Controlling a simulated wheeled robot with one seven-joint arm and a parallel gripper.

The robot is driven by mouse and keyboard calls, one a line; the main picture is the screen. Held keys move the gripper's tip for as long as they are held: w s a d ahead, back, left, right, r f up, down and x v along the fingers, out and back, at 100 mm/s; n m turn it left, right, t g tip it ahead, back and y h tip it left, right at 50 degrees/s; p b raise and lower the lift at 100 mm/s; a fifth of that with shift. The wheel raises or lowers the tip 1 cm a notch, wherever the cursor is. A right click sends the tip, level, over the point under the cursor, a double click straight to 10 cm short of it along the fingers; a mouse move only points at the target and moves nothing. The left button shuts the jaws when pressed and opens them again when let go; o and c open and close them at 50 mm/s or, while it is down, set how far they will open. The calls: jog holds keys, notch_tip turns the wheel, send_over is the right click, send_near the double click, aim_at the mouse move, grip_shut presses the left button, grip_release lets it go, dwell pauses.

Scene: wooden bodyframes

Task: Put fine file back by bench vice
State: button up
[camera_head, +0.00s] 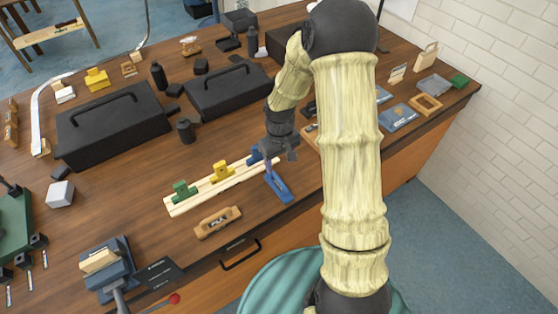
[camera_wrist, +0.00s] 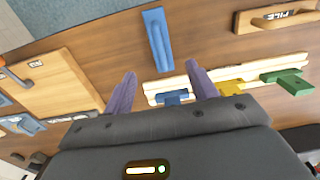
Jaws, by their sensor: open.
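A wooden block lettered "FILE" (camera_head: 218,222) lies near the table's front edge; it also shows at the top right of the wrist view (camera_wrist: 278,18). A flat blue piece with a raised strip (camera_head: 278,187) lies to its right, and at top centre of the wrist view (camera_wrist: 157,40). I cannot tell which of these is the fine file. The bench vice (camera_head: 122,268), blue-grey with a wooden piece at its jaws, is at the lower left. My gripper (camera_head: 270,160) is open and empty above the right end of a pale rail, close to the blue piece; its fingers show in the wrist view (camera_wrist: 161,88).
The pale rail (camera_head: 180,206) carries green (camera_head: 184,190), yellow (camera_head: 221,171) and blue clamps. Two black toolboxes (camera_head: 112,128) (camera_head: 228,92) stand behind. A black card (camera_head: 158,272) and red-tipped rod lie by the vice. Bare tabletop (camera_head: 120,205) lies left of the rail.

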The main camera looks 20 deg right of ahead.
dwell(0.4)
jog(key=s+r+m+t, duration=0.2)
jog(key=s+r+m, duration=0.1)
jog(key=s+r, duration=1)
jog(key=shift+s+a+m+t, duration=0.15)
jog(key=shift+s+m+t, duration=0.2)
jog(key=shift+s, duration=0.3)
jog(key=shift+f+b, duration=0.6)
jog(key=shift+c, duration=0.5)
